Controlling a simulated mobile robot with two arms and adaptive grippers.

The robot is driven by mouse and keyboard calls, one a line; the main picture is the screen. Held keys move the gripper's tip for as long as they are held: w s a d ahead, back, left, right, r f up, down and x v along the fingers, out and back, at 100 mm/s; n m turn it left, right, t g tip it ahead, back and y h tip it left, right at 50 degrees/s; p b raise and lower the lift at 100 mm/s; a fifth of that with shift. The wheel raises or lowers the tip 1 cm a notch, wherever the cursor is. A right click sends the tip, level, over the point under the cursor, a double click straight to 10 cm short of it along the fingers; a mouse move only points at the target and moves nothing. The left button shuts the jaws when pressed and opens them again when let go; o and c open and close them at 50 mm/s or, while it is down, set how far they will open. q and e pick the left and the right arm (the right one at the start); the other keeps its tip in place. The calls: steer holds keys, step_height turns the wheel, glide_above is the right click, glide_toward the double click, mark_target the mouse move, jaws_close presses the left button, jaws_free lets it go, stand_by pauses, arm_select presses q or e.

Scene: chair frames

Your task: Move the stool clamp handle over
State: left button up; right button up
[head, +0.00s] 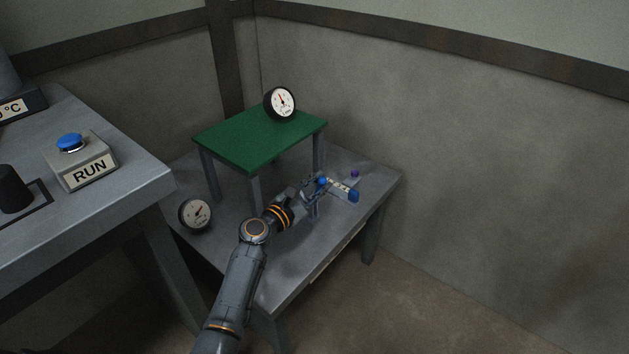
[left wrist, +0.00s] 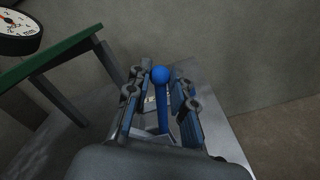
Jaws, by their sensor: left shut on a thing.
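The clamp handle is a blue lever with a round knob (head: 322,181). In the left wrist view the blue knob (left wrist: 161,75) tops a straight blue rod that stands between my fingers. My left gripper (head: 316,188) is shut on this handle (left wrist: 163,118), low over the grey table beside the green-topped stool (head: 255,138). The handle's lower end and base are partly hidden by my gripper. My right gripper is in neither view.
A pale labelled strip, a blue block (head: 354,195) and a small purple knob (head: 354,173) lie just beyond my gripper on the grey table (head: 290,280). Dial gauges stand on the stool (head: 280,102) and table (head: 195,214). A RUN button box (head: 80,165) sits left. Walls close the back.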

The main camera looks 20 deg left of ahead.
arm_select(q)
steer(key=shift+s+f, duration=0.1)
steer(key=shift+f, duration=0.2)
steer(key=shift+s+d+f, duration=0.25)
steer(key=shift+d+f, duration=0.1)
steer(key=shift+d, duration=0.35)
steer(key=shift+s+d+f, duration=0.2)
steer(key=shift+d+f, duration=0.1)
steer(key=shift+d, duration=0.35)
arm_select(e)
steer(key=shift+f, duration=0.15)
arm_select(q)
steer(key=shift+s+d+f+b, duration=0.2)
steer(key=shift+d+f+b, duration=0.3)
steer(key=shift+d, duration=0.1)
steer(key=shift+s+d+f+b, duration=0.2)
steer(key=shift+d+f+b, duration=0.3)
steer(key=shift+d, duration=0.1)
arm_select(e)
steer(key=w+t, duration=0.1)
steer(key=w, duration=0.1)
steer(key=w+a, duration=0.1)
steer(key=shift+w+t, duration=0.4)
